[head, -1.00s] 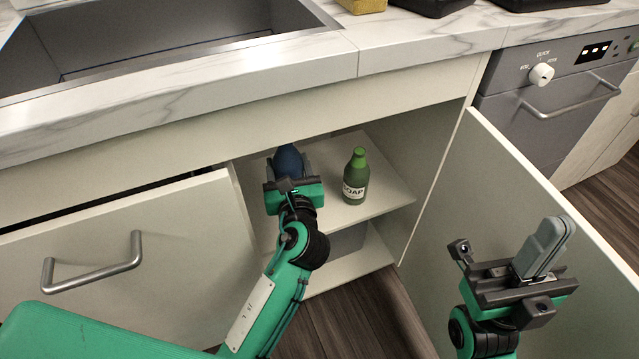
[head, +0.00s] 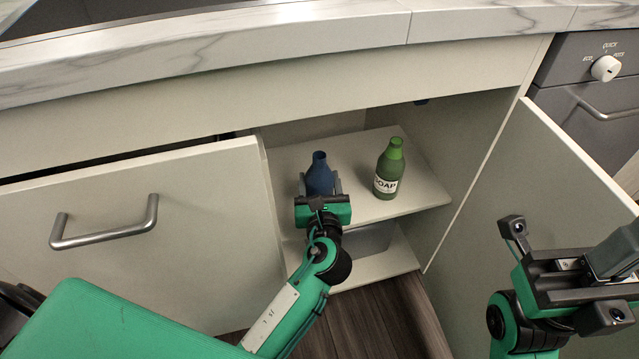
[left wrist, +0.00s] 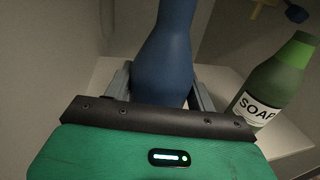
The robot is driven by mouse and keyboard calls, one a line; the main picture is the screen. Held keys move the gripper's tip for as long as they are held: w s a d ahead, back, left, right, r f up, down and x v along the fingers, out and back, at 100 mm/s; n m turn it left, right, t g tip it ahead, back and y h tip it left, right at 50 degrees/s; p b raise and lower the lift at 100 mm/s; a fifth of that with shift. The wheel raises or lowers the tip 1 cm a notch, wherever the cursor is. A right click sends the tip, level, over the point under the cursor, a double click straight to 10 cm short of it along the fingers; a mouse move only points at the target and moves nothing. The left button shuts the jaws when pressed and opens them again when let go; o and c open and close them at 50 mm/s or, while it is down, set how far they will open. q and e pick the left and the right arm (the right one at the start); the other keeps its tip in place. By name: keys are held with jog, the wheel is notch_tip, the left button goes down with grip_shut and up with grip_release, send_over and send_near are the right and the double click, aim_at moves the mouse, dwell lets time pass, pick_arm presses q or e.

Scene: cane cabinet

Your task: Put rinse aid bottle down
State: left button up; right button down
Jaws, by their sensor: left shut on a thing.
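The blue bottle (head: 319,176), which I take to be the rinse aid bottle, is upright at the cabinet's upper shelf (head: 413,194). My left gripper (head: 320,188) is shut on it, with one finger on each side. In the left wrist view the bottle (left wrist: 165,55) stands between the two grey fingers (left wrist: 162,88). Its base is hidden behind the gripper, so I cannot tell whether it touches the shelf. My right gripper (head: 612,262) is at the right, partly cut off by the frame, outside the cabinet.
A green soap bottle (head: 389,168) stands on the shelf just right of the blue bottle; it also shows in the left wrist view (left wrist: 275,85). Open cabinet doors flank the opening at left (head: 150,225) and right (head: 520,190). The shelf's front right is bare.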

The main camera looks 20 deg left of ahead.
pick_arm(q)
jog(key=o, duration=1.3)
jog(key=shift+s+d+r, duration=0.1)
jog(key=shift+s, duration=0.1)
jog(key=p+v, duration=0.2)
jog(key=v, duration=0.9)
jog(key=shift+s+p, duration=0.3)
jog(key=shift+p, duration=0.1)
jog(key=shift+d, duration=0.15)
